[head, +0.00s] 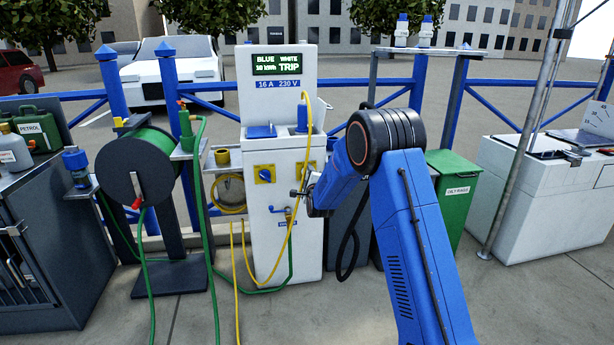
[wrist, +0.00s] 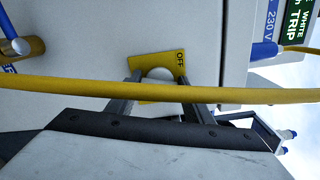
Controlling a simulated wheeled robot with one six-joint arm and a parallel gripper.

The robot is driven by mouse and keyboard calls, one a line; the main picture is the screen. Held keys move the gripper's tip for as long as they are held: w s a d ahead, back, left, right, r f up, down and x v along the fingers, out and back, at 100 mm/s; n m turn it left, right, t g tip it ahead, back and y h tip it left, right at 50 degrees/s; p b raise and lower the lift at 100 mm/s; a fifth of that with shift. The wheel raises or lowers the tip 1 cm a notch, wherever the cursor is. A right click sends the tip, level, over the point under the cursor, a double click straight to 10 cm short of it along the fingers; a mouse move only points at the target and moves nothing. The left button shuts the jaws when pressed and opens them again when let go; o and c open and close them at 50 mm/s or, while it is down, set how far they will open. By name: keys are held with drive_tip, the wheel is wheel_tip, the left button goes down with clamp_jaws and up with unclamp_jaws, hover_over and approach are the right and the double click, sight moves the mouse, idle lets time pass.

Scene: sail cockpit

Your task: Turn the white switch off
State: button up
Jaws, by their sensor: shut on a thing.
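The white switch (wrist: 160,74) is a round white knob on a yellow plate (wrist: 176,62) marked OFF, on the front of the white service pedestal (head: 262,225). My gripper (wrist: 160,84) has one finger on each side of the knob and is shut on it. A yellow cable (wrist: 60,88) crosses in front of the fingers and hides the lower part of the knob. In the head view the yellow plate (head: 306,168) is partly behind the cable, and I cannot make out the knob's angle. The pedestal's screen (head: 277,64) reads WHITE TRIP.
A second yellow plate with a blue switch (head: 265,174) is to the left on the pedestal. A blue plug (head: 302,119) with the yellow cable stands above. A green hose reel (head: 140,165) is at left, a green bin (head: 453,190) at right.

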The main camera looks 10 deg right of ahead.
drive_tip(key=n, duration=0.6)
drive_tip(key=shift+f+n, duration=0.2)
drive_tip(key=shift+n, duration=0.1)
drive_tip(key=n, duration=0.5)
drive_tip(key=shift+f+n, duration=0.15)
drive_tip(key=shift+n, duration=0.25)
drive_tip(key=o, duration=1.1)
drive_tip(key=shift+c, duration=0.2)
drive_tip(key=s, duration=1.7)
drive_tip(key=shift+s, duration=0.25)
